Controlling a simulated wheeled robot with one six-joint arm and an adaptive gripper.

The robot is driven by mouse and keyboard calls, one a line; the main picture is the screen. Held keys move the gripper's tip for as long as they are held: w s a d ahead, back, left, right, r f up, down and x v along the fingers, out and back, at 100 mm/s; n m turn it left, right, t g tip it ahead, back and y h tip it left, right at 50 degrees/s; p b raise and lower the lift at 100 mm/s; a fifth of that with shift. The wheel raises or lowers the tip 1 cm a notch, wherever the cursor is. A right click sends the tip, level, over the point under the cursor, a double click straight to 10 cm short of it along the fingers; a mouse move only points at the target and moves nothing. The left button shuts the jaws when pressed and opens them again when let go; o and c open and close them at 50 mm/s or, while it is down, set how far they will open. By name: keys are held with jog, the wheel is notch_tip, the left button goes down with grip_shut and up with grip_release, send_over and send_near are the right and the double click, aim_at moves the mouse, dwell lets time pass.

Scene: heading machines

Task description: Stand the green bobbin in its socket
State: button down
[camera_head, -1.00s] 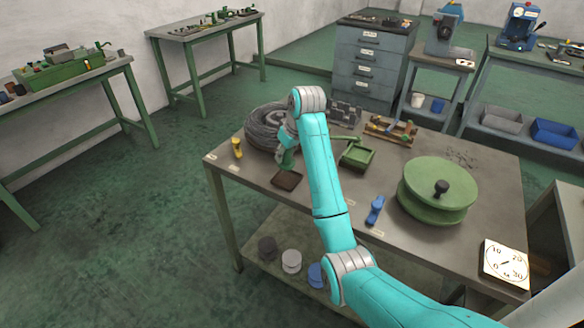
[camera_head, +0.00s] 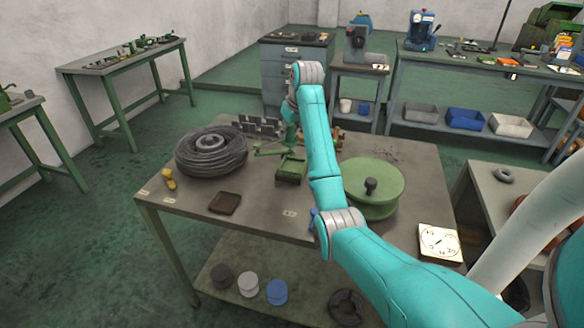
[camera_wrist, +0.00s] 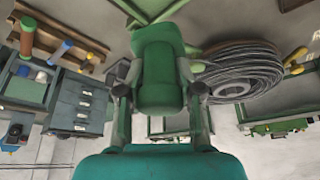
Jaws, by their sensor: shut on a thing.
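The green bobbin (camera_wrist: 158,78) is between the fingers of my gripper (camera_wrist: 160,100) in the wrist view, and the gripper is shut on it. In the head view the bobbin (camera_head: 290,134) hangs below my gripper (camera_head: 291,114), near the green tray stand. A wooden rack (camera_wrist: 60,42) with upright coloured pieces shows at the upper left of the wrist view. In the head view this rack (camera_head: 338,136) is mostly hidden behind my arm. I cannot tell which place is the green bobbin's socket.
A wire coil (camera_head: 211,152), a green tray stand (camera_head: 290,176), a brown tray (camera_head: 225,203), a yellow bobbin (camera_head: 169,180) and a large green reel (camera_head: 376,184) crowd the table (camera_head: 265,226). A dial card (camera_head: 439,242) lies at right. The front left tabletop has some free room.

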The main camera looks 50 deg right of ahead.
jog(key=shift+s+d, duration=0.25)
jog(key=shift+d, duration=0.15)
jog(key=shift+d+f, duration=0.1)
jog(key=shift+f, duration=0.2)
notch_tip(320, 180, down, 9)
jog(key=shift+f, duration=0.1)
jog(key=shift+f, duration=0.15)
jog(key=c, duration=0.7)
grip_release()
jog(key=shift+c, duration=0.2)
